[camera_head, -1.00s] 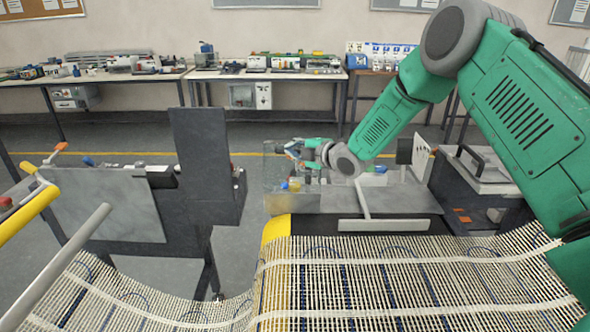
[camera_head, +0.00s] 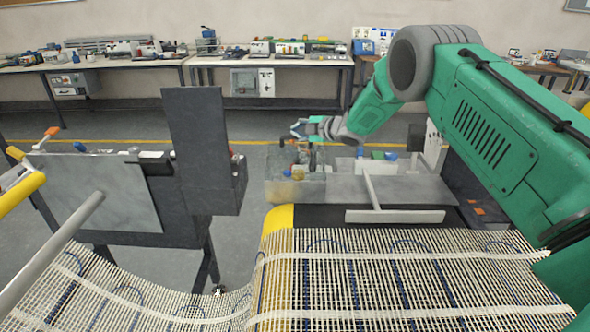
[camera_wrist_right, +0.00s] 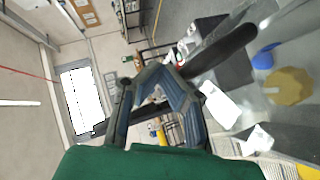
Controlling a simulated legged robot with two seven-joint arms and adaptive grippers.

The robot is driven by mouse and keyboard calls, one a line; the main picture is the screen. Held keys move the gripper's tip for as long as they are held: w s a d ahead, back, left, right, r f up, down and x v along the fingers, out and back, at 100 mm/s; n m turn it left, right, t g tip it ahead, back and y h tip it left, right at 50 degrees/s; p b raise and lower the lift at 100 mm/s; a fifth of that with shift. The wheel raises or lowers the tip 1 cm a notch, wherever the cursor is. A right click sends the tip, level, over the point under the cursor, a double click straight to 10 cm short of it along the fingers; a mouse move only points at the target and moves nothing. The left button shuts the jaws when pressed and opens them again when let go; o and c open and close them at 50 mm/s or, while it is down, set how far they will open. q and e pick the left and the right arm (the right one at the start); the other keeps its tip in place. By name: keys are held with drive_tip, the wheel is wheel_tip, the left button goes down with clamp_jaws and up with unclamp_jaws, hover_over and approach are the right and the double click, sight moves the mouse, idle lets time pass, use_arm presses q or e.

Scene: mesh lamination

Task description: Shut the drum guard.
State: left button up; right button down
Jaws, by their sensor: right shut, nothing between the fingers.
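A clear, see-through guard panel (camera_head: 283,190) shows at the left end of the grey machine bench; its edges are faint, and I cannot tell exactly how far it is swung. A yellow-ended drum (camera_head: 280,218) lies in front of it, mostly under the mesh. My right gripper (camera_head: 297,128) is above the clear panel and small parts, apart from the bench top. Its dark blue fingers fill the middle of the right wrist view (camera_wrist_right: 158,72), shut with nothing held. My left gripper is not in view.
Open-weave mesh (camera_head: 400,275) with blue cable fills the foreground. A dark upright plate (camera_head: 198,135) and grey panel (camera_head: 100,195) stand left. A T-shaped white bar (camera_head: 395,216) lies at the bench front. Floor is clear between the two stands.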

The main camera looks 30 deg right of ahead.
drive_tip(key=shift+m+g, duration=0.4)
drive_tip(key=shift+g, duration=0.1)
drive_tip(key=d+f, duration=0.1)
drive_tip(key=w+f, duration=0.1)
drive_tip(key=d+f, duration=0.1)
drive_tip(key=shift+w+d+f+b, duration=0.1)
drive_tip(key=shift+w+d+b, duration=0.15)
drive_tip(key=shift+d+b, duration=0.1)
drive_tip(key=shift+w+a+f, duration=0.1)
drive_tip(key=shift+w+f, duration=0.15)
drive_tip(key=shift+f, duration=0.05)
drive_tip(key=shift+w+a, duration=0.1)
drive_tip(key=shift+a, duration=0.35)
drive_tip(key=shift+d+f, duration=0.2)
drive_tip(key=shift+d, duration=0.35)
drive_tip(key=v, duration=1.2)
